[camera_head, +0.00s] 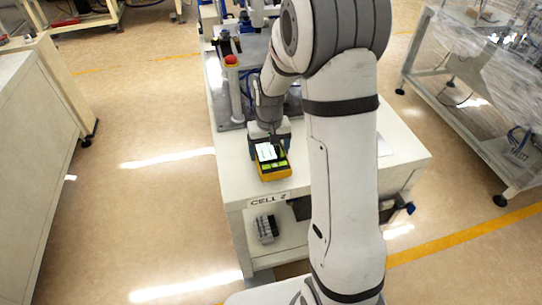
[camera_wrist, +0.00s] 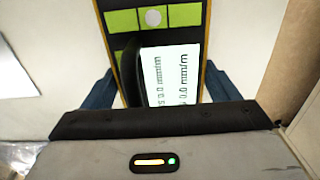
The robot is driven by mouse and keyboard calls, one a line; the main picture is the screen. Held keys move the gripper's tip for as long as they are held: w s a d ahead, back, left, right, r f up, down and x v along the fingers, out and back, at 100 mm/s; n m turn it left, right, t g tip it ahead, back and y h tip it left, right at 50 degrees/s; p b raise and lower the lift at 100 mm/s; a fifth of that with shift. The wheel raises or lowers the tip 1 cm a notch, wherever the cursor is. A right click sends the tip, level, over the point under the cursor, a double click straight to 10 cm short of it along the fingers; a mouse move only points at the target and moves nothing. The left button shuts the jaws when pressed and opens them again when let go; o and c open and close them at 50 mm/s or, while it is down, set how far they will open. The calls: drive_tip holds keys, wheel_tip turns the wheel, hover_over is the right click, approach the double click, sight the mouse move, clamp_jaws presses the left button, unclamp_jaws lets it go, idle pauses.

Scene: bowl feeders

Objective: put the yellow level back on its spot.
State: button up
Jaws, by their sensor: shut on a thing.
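The yellow level (camera_head: 273,172) is a small yellow box with a dark face, green patches and a white display. It is at the front end of the white Cell 2 table (camera_head: 240,190); I cannot tell whether it rests on the top or is just above it. My gripper (camera_head: 268,143) points down and is shut on the level. In the wrist view, the blue fingers of my gripper (camera_wrist: 160,85) are on both sides of the level (camera_wrist: 128,45), with its display reading 0.0 mm/m. My gripper's body hides its lower end. I cannot make out a marked spot.
Behind the level is a machine with a red button (camera_head: 231,60). A "CELL 2" label (camera_head: 268,199) is on the table's front edge, above a grey block (camera_head: 266,228). My arm hides part of the table. A bench (camera_head: 40,130) stands left, a frame (camera_head: 480,90) right.

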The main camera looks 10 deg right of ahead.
sight(270, 151)
drive_tip(key=shift+f, duration=1.55)
drive_tip(key=o, duration=1.3)
drive_tip(key=shift+f, duration=0.15)
drive_tip(key=shift+o, duration=0.2)
wheel_tip(270, 151, up, 12)
drive_tip(key=shift+s+r, duration=0.1)
drive_tip(key=s+r+t, duration=0.1)
drive_tip(key=s+r, duration=0.2)
drive_tip(key=s, duration=0.7)
drive_tip(key=s+r+t, duration=0.1)
drive_tip(key=s+r, duration=0.3)
drive_tip(key=s, duration=0.7)
drive_tip(key=shift+s+d+r+t, duration=0.15)
drive_tip(key=shift+s+d+t, duration=0.05)
drive_tip(key=shift+t, duration=0.1)
